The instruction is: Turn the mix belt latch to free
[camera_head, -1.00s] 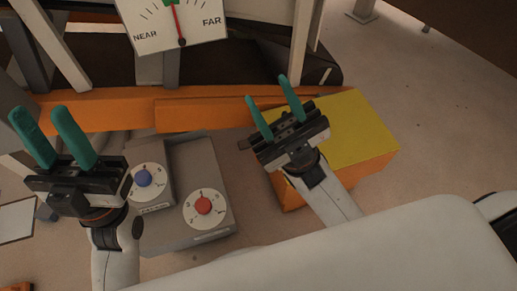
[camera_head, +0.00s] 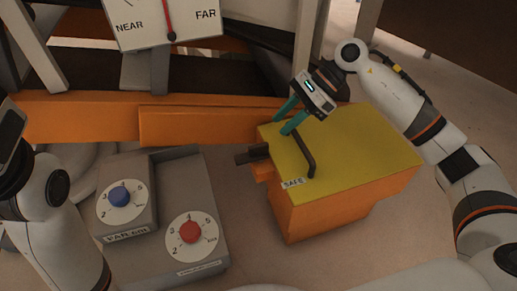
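The latch is a dark bent handle (camera_head: 304,152) on the yellow top of an orange box. A white SAFE label (camera_head: 293,183) sits on the top's front left corner, close to the handle's near end. My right gripper (camera_head: 281,127) reaches in from the back right. Its two teal fingers are apart and point down and left at the handle's far end. One finger hides part of that end, and I cannot tell whether they touch. Nothing shows held. My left gripper is at the left edge, only its dark body partly in view; its fingers are out of frame.
A grey panel (camera_head: 205,160) left of the box carries a blue knob (camera_head: 120,196) and a red knob (camera_head: 190,232). A NEAR/FAR dial (camera_head: 150,30) stands behind an orange beam (camera_head: 70,117). A dark piece (camera_head: 250,156) juts from the box's left side.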

